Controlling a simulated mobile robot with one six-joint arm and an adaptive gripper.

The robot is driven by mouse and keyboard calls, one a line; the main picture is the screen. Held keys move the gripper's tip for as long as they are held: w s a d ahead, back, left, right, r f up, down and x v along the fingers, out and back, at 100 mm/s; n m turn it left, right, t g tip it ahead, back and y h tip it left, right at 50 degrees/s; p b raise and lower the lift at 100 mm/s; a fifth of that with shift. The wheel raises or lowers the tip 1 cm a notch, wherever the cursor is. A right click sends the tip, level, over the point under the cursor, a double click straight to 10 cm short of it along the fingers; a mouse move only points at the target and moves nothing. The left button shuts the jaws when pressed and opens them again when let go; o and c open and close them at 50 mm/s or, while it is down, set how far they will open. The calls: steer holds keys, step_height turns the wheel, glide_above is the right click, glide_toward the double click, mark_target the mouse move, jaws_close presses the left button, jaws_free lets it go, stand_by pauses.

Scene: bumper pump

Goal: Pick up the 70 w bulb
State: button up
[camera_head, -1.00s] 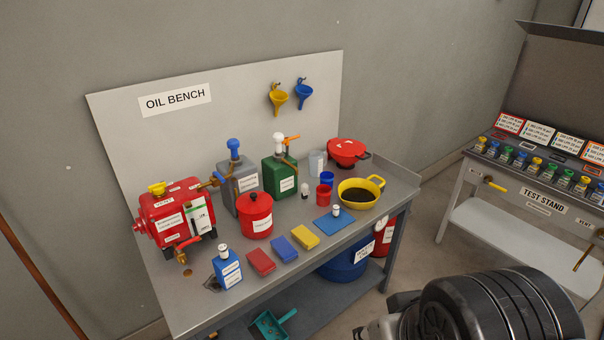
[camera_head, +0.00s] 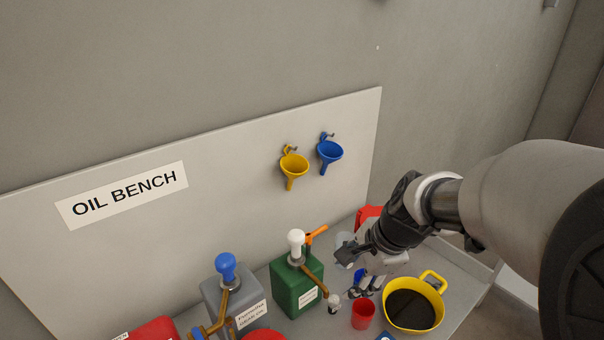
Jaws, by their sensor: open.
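A small white bulb-shaped thing with a dark lower part (camera_head: 333,302) stands on the bench, just right of the green can (camera_head: 297,285). No wattage can be read on it, so I cannot confirm that it is the 70 w bulb. My gripper (camera_head: 362,288) is open and points down over the bench, to the right of the small white thing and apart from it in the picture. Its fingers are small and partly overlap a blue cup (camera_head: 359,275) behind them. I see nothing held.
A red cup (camera_head: 362,314) stands below my gripper in the picture. A yellow pan with dark liquid (camera_head: 412,308) is to its right. A grey can with a blue knob (camera_head: 226,292) stands left. Yellow (camera_head: 293,165) and blue (camera_head: 329,151) funnels hang on the backboard.

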steer(key=w+d+f+m+p, duration=0.1)
steer(key=w+d+f+m, duration=0.4)
steer(key=w+f+m, duration=0.45)
steer(key=m+b, duration=0.1)
steer(key=b, duration=0.3)
glide_above(334, 296)
steer(key=s+d, duration=0.2)
step_height(334, 296, down, 11)
steer(key=shift+y, duration=0.3)
steer(key=shift+b+x, duration=1.1)
steer(key=shift+x, duration=2.55)
steer(key=shift+r, duration=0.1)
steer(key=shift+c, duration=0.2)
steer(key=c, duration=1)
steer(key=shift+r, duration=0.1)
